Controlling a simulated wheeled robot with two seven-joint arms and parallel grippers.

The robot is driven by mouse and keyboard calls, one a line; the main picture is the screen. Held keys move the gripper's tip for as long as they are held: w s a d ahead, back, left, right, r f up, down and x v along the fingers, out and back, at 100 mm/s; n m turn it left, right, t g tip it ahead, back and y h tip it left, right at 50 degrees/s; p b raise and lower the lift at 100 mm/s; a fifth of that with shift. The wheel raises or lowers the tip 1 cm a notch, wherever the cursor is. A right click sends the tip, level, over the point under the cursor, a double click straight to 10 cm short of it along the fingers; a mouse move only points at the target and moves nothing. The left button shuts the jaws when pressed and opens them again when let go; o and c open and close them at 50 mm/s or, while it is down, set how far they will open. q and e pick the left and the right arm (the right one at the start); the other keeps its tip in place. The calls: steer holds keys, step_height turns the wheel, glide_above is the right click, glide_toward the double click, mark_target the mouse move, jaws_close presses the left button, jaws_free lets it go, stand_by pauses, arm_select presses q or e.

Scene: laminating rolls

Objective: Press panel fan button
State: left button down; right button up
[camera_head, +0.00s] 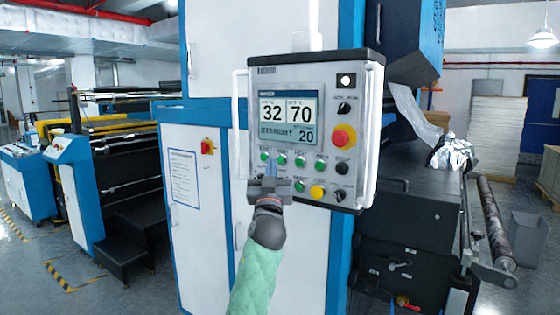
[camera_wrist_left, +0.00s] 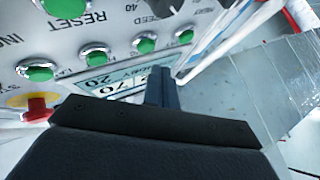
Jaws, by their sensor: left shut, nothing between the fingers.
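The control panel (camera_head: 310,130) hangs on the machine front, its screen (camera_head: 290,120) reading 32, 70, STANDBY and 20. Several green buttons lie in rows below the screen, one of them near the left gripper (camera_head: 282,159). The labels are too small to tell which is the fan button. My left gripper (camera_head: 270,166) is shut and empty, in front of the panel's lower left, covering part of the button rows. In the left wrist view, the shut fingertips (camera_wrist_left: 161,75) appear below two green buttons (camera_wrist_left: 145,45) (camera_wrist_left: 185,36). I cannot tell whether they touch the panel. My right gripper is out of view.
A red emergency knob (camera_head: 343,137) with yellow base, a yellow button (camera_head: 318,191) and black knobs sit on the panel's right side. White handles (camera_head: 240,125) flank the panel. A waste bin (camera_head: 527,238) stands on the floor at right.

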arm_select(q)
steer(key=shift+s+a+p, duration=0.25)
steer(key=shift+s+a, duration=0.35)
steer(key=shift+s, duration=0.25)
steer(key=shift+s+a+p, duration=0.2)
steer(key=shift+s+a, duration=0.4)
steer(key=shift+s, duration=0.25)
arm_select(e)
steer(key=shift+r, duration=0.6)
